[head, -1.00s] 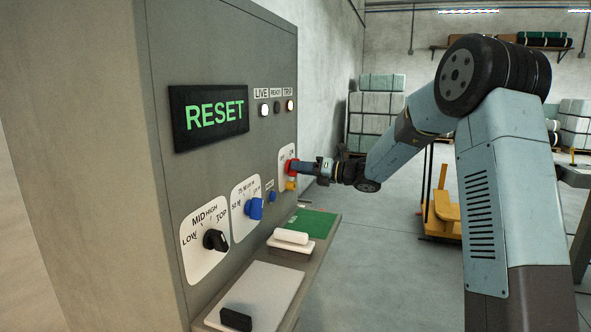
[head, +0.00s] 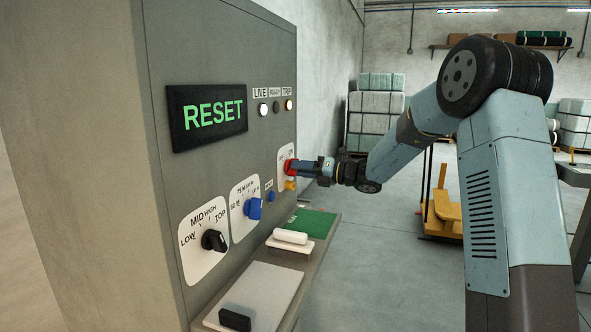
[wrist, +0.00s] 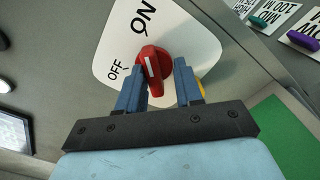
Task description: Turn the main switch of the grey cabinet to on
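The grey cabinet (head: 215,50) stands at the left in the head view. Its main switch, a red knob (wrist: 153,68) on a white plate (wrist: 190,40) marked OFF and ON, fills the middle of the wrist view. The white line on the knob points up towards the ON mark, away from OFF. My gripper (wrist: 160,75) is at the switch with one blue finger on each side of the knob's grip. A gap shows between the grip and the right finger, so the fingers look open around it. In the head view my gripper (head: 297,168) hides part of the switch.
The cabinet's display (head: 208,115) reads RESET. The LIVE lamp (head: 263,109) and TRIP lamp (head: 288,104) are lit; READY is dark. A black knob (head: 214,240) and a blue knob (head: 254,208) sit left of the switch. A shelf (head: 290,268) juts out below.

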